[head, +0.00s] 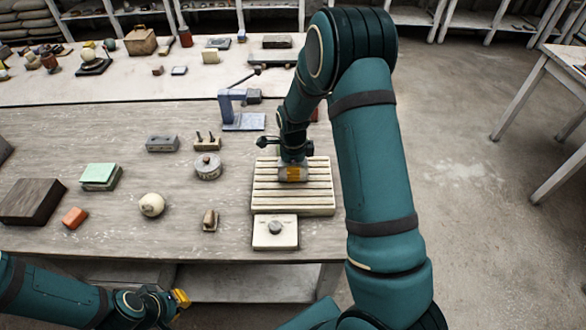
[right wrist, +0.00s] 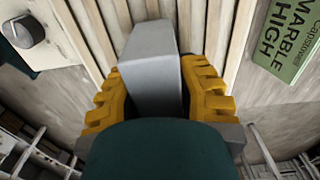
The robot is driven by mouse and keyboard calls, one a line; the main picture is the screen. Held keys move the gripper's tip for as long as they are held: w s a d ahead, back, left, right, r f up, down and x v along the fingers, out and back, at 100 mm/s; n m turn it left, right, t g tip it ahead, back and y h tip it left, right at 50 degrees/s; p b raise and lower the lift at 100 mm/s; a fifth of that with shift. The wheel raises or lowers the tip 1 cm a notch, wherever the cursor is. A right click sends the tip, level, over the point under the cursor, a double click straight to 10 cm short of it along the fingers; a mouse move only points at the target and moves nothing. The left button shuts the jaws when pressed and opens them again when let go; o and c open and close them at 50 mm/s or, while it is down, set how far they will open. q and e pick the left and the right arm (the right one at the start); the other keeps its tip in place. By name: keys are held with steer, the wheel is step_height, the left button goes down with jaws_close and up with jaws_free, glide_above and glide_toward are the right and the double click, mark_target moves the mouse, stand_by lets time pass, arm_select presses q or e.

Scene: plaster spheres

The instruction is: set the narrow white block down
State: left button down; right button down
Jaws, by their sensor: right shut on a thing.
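My right gripper (head: 293,173) is over the slatted wooden rack (head: 290,208) in the head view. In the right wrist view its yellow fingers (right wrist: 155,88) are shut on the narrow white block (right wrist: 150,50), which looks pale grey. The block lies between the two fingers, above or on the slats (right wrist: 220,25); I cannot tell whether it touches them. In the head view the block is mostly hidden by the gripper. My left gripper (head: 178,302) is low at the bottom left, off the table's front edge, with its fingers not clearly visible.
A white square plate with a round grey knob (head: 275,229) lies in front of the rack. A round tin (head: 208,168), a pale sphere (head: 151,205) and a small brown piece (head: 210,219) lie to the left. A blue-grey clamp-like stand (head: 240,121) is behind. A green labelled box (right wrist: 290,40) lies beside the rack.

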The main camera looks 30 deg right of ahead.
steer(key=shift+f, duration=0.45)
steer(key=c, duration=0.7)
jaws_free()
steer(key=shift+r, duration=0.1)
steer(key=shift+r+p, duration=1.35)
steer(key=shift+r, duration=0.6)
